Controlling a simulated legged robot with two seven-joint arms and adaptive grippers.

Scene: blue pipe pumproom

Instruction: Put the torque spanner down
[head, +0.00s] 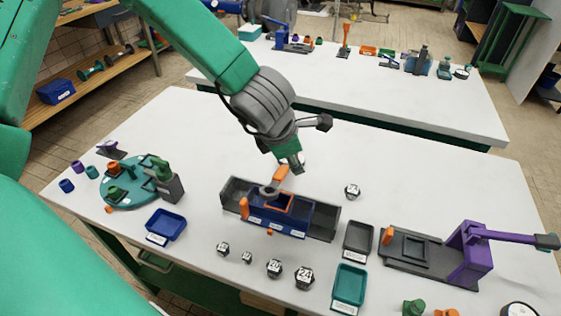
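My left gripper (291,160) comes down from the upper left over the near table and appears shut on the orange handle of the torque spanner (281,173). The spanner's grey head (268,191) is over the blue block with an orange-framed recess (275,212). I cannot tell whether the head touches the block. The fingertips partly hide the handle's upper end. My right gripper is not in view.
The blue block sits in a dark channel tray (323,222). A green turntable (130,193), blue tray (166,225), grey tray (358,239), teal tray (349,285), purple lever press (470,254) and several numbered nuts surround it. The table behind the channel is mostly clear.

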